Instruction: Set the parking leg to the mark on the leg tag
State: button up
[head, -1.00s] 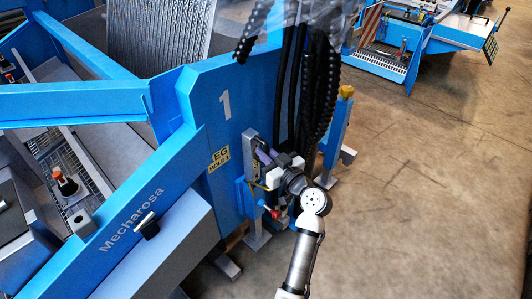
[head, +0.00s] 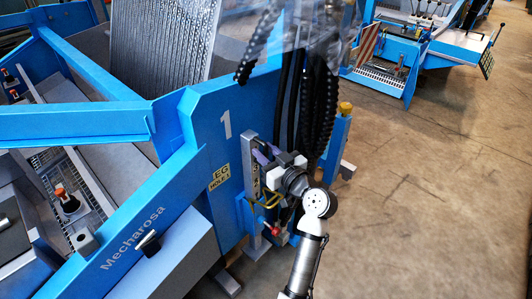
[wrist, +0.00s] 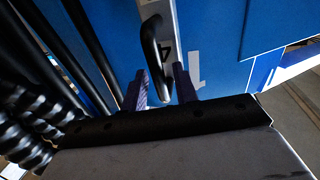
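The yellow leg tag (head: 220,176) is on the blue frame plate below the number 1; it appears to read hole 1. The grey parking leg (head: 254,185) stands upright to its right, with its foot (head: 257,246) near the floor. In the wrist view a black handle (wrist: 150,42) sticks out from the grey leg face (wrist: 164,14). My gripper (wrist: 161,78) is open, its two purple fingers on either side of the handle's lower end; I cannot tell whether they touch it. In the head view my gripper (head: 261,152) is against the leg's upper part.
A red-tipped pin (head: 275,231) and a yellow cord (head: 268,201) are beside the leg. Black hoses (head: 320,110) hang close to my gripper.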

jog(key=shift+s+f, duration=0.1)
jog(key=b+v, duration=0.2)
jog(key=v, duration=1.1)
jog(key=shift+s+d, duration=0.2)
jog(key=shift+s, duration=0.05)
